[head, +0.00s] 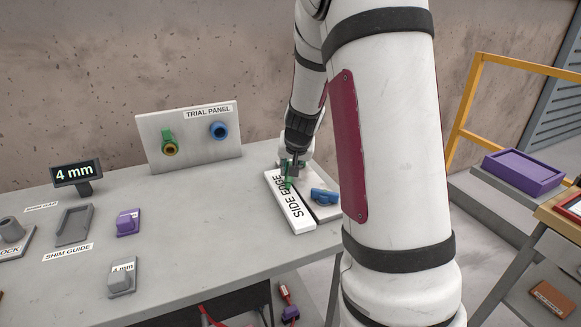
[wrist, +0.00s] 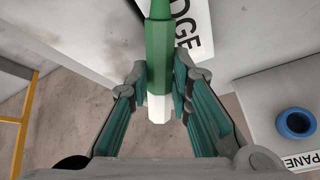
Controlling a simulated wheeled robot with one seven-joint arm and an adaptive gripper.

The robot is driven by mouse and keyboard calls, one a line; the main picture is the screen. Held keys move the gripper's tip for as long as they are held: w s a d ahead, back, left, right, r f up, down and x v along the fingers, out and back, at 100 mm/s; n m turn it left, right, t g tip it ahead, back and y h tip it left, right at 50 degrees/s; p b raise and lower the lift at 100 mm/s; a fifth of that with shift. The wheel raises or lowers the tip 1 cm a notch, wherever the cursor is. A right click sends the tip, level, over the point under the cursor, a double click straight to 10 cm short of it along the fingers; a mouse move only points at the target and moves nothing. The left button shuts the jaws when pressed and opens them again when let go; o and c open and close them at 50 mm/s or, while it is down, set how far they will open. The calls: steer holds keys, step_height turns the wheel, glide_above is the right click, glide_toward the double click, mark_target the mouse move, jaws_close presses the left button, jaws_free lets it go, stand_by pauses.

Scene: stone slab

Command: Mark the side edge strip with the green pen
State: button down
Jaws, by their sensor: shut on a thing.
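The green pen (wrist: 158,50) is gripped between the fingers of my gripper (wrist: 160,78), with its white end towards the wrist camera and its narrower green end pointing away. In the head view my gripper (head: 290,170) is over the far end of the side edge strip (head: 289,217), with a bit of the green pen (head: 288,184) showing below it. The strip is white with black SIDE EDGE lettering; part of it also shows in the wrist view (wrist: 203,40), beside the pen. Whether the pen's tip touches the strip is hidden. I cannot see any mark.
A blue piece (head: 323,196) lies just right of the strip. The trial panel (head: 190,140), with a green and a blue ring, stands behind to the left. A 4 mm display (head: 76,174) and a purple block (head: 128,222) are further left. The grey table (head: 200,240) between is clear.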

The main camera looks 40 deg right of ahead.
steer(key=shift+w+d, duration=0.1)
steer(key=shift+d, duration=0.05)
stand_by(0.4)
step_height(320, 180, up, 7)
steer(key=p, duration=0.6)
stand_by(0.5)
steer(key=a+f+n, duration=0.1)
steer(key=a, duration=0.3)
steer(key=a+f+n+y, duration=0.1)
steer(key=a+f, duration=0.1)
steer(key=a, duration=0.2)
steer(key=a+f+n+y+p, duration=0.1)
steer(key=a+n, duration=0.1)
steer(key=a, duration=0.2)
steer(key=shift+s+a+f+t, duration=0.2)
steer(key=shift+s+t, duration=0.1)
steer(key=shift+s, duration=0.1)
steer(key=s+a+n+y, duration=0.1)
steer(key=a, duration=0.4)
steer(key=s+a+n+y, duration=0.1)
steer(key=a+n, duration=0.1)
steer(key=a, duration=0.2)
steer(key=s+a+n+y, duration=0.1)
steer(key=a+n, duration=0.1)
steer(key=a, duration=0.3)
steer(key=shift+s+a+p, duration=0.2)
steer(key=shift+a+p, duration=0.1)
steer(key=shift+p, duration=0.05)
